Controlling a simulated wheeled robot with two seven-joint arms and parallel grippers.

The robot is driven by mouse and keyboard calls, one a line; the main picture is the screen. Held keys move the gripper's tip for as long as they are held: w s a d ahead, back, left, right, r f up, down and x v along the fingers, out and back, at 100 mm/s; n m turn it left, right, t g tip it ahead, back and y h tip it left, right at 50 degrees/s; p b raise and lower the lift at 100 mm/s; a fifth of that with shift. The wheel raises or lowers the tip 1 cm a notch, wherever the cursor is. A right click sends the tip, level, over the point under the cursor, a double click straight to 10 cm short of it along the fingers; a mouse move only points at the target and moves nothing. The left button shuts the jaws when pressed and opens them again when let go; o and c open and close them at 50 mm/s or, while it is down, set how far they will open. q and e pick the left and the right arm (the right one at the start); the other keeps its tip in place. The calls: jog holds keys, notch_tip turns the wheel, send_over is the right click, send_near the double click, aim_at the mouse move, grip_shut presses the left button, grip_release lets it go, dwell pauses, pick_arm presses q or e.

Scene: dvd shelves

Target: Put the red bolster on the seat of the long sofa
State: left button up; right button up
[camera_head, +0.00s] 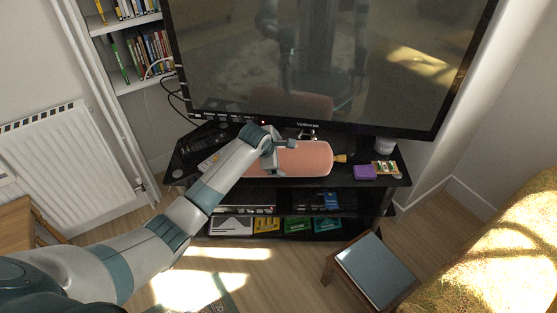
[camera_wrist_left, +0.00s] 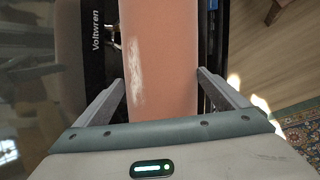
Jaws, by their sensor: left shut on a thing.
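The red bolster (camera_head: 305,158), salmon-pink here, lies lengthwise along the top of the black TV stand, in front of the television. My left gripper (camera_head: 270,153) is at its left part and shut on it. In the left wrist view the bolster (camera_wrist_left: 160,40) runs up between the two fingers, one on each side; I cannot tell whether its underside touches the stand. A yellow patterned upholstered piece (camera_head: 510,250) shows at the lower right; I cannot tell whether it is the long sofa. My right gripper is not in view.
The television (camera_head: 330,60) stands close behind the bolster. A purple box (camera_head: 365,172) and a wooden-necked object (camera_head: 341,158) are near its right end. A stool with a blue-grey seat (camera_head: 374,266) stands in front of the stand (camera_head: 345,181). Bare floor lies left of the stool.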

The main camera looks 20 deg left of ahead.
pick_arm(q)
jog(key=shift+f, duration=1)
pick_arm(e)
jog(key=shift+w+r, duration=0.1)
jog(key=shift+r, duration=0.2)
pick_arm(q)
jog(key=shift+f, duration=0.1)
jog(key=o, duration=1)
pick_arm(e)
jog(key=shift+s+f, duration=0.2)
